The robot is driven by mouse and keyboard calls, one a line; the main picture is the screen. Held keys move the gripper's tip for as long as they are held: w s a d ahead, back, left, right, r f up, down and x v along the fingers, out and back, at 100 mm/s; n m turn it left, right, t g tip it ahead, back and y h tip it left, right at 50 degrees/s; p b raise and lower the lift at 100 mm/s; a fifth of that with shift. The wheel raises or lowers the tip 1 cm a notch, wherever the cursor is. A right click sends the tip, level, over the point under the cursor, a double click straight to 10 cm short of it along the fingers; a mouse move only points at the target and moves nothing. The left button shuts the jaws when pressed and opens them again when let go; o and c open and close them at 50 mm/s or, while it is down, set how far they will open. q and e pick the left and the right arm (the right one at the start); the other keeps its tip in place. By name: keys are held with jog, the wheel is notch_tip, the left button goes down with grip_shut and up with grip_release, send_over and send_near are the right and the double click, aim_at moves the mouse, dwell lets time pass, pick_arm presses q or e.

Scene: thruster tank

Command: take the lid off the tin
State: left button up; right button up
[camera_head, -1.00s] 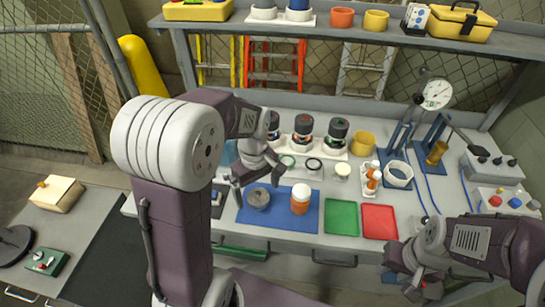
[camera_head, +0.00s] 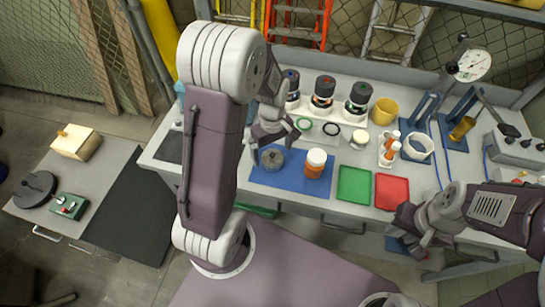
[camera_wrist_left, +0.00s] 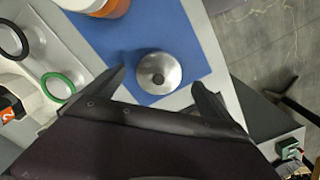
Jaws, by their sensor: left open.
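A round grey metal tin (camera_head: 272,159) stands on the left part of a blue mat (camera_head: 287,181). I cannot make out the seam between lid and body. My left gripper (camera_head: 274,148) is open and empty, just behind and above the tin. In the left wrist view, its fingers (camera_wrist_left: 160,88) point to either side of the tin, apart from it. My right gripper (camera_head: 410,238) hangs in front of the bench at the right; its fingers are unclear.
An orange jar with a white cap (camera_head: 315,164) stands close right of the tin on the mat. Green (camera_head: 354,184) and red (camera_head: 391,192) mats lie further right and look bare. Several dark-capped jars (camera_head: 323,95) stand behind. A white holder carries orange bottles (camera_head: 390,146).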

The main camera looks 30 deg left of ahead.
aim_at(275, 155)
pick_arm(q)
jog(key=shift+w+f, duration=0.2)
jog(key=shift+f, duration=0.7)
jog(key=c, duration=1.4)
jog(key=shift+r, duration=0.15)
jog(key=r, duration=0.4)
jog(key=shift+d+r, duration=0.25)
jog(key=shift+d, duration=0.1)
jog(key=d+r, duration=0.2)
jog(key=d, duration=0.1)
jog(key=d+r, duration=0.2)
jog(key=d, duration=0.2)
jog(key=s+d+r, duration=0.1)
jog(key=d+r, duration=0.1)
jog(key=d, duration=0.2)
jog(key=shift+r, duration=0.2)
